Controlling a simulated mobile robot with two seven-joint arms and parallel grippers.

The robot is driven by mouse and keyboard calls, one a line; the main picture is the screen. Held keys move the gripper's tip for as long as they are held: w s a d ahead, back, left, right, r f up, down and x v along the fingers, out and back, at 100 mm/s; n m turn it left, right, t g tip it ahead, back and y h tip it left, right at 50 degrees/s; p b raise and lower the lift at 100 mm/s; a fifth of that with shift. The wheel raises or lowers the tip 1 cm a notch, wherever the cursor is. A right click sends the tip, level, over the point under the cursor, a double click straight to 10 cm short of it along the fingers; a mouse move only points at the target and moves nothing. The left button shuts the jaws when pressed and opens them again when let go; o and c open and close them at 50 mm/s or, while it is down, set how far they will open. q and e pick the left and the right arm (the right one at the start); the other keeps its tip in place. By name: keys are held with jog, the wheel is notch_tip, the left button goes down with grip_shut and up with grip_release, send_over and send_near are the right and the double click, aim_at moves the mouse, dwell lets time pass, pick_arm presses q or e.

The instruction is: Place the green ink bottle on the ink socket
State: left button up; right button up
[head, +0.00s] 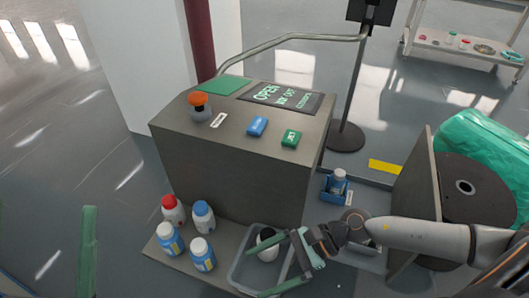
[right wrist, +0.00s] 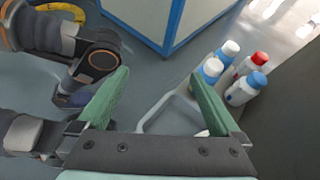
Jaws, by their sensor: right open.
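No bottle with a plainly green cap or label shows. A blue socket-like holder (head: 328,193) holds a pale-capped bottle (head: 339,180). My right gripper (head: 275,263) is open over the bin; in the right wrist view its green fingers (right wrist: 158,75) are apart with nothing between them. My left gripper (head: 45,210) is at the left edge, fingers apart.
A grey control box (head: 235,170) with an orange knob (head: 199,99), a blue button (head: 257,126) and a green button (head: 290,138) stands behind the bin. A dark cable reel (head: 465,195) stands at the right. Open floor lies at the left.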

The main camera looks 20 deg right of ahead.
jog(key=a+r+m+t+y, duration=0.3)
jog(key=a+r+m+y, duration=0.1)
jog(key=r+m, duration=0.5)
jog(key=a+r+m+t+y, duration=0.35)
jog(key=r+m, duration=0.35)
jog(key=r, duration=0.4)
jog(key=d+r+m+t+h, duration=0.2)
jog(key=d+r+m+t, duration=0.2)
jog(key=m, duration=0.8)
jog(key=d+r+m+t+h, duration=0.3)
jog(key=r+m+t, duration=0.5)
jog(key=m, duration=0.5)
jog(key=shift+w+d+r+t, duration=0.3)
jog(key=shift+w+d+t, duration=0.15)
jog(key=shift+t, duration=0.4)
